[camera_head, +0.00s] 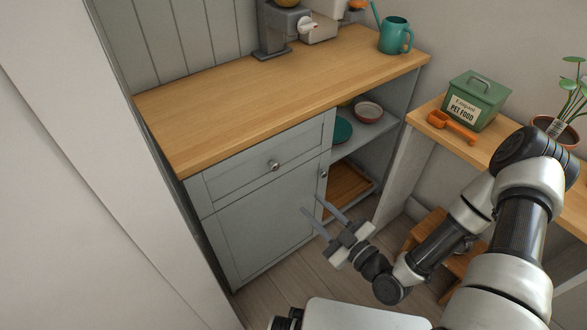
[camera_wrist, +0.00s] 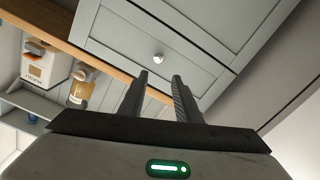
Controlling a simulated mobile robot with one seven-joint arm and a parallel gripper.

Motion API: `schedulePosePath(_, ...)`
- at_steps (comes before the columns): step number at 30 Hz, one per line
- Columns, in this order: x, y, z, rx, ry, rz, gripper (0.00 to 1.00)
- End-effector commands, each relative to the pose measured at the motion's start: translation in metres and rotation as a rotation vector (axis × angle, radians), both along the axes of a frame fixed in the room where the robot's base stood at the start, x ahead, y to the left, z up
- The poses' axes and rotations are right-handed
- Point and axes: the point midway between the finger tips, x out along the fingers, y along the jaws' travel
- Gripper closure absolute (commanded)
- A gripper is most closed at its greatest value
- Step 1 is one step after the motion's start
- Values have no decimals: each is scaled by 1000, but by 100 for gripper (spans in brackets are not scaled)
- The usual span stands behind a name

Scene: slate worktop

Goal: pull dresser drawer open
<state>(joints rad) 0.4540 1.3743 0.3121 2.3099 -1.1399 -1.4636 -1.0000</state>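The grey dresser drawer (camera_head: 243,172) is closed under the wooden top, with a round metal knob (camera_head: 273,165) at its middle. In the wrist view the drawer front (camera_wrist: 118,36) and a knob (camera_wrist: 158,57) show just beyond the fingertips. My gripper (camera_head: 312,206) is in front of the dresser, lower and to the right of the drawer knob in the head view. Its two fingers are apart with nothing between them; the wrist view also shows the gap (camera_wrist: 159,76). The gripper does not touch the knob.
A cupboard door (camera_head: 262,220) with its own knob (camera_head: 323,173) is below the drawer. Open shelves on the right hold bowls (camera_head: 368,112). A side table with a green pet food tin (camera_head: 474,102) and orange scoop (camera_head: 451,127) stands right. A wooden stool (camera_head: 432,232) is beneath it.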

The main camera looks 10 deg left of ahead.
Motion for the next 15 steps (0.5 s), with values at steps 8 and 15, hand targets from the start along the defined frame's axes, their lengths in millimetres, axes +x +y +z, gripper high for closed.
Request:
schedulePosePath(8,15,21,1,19,-11,-4,70)
schedulePosePath(15,49,60,0,18,-10,-5,70)
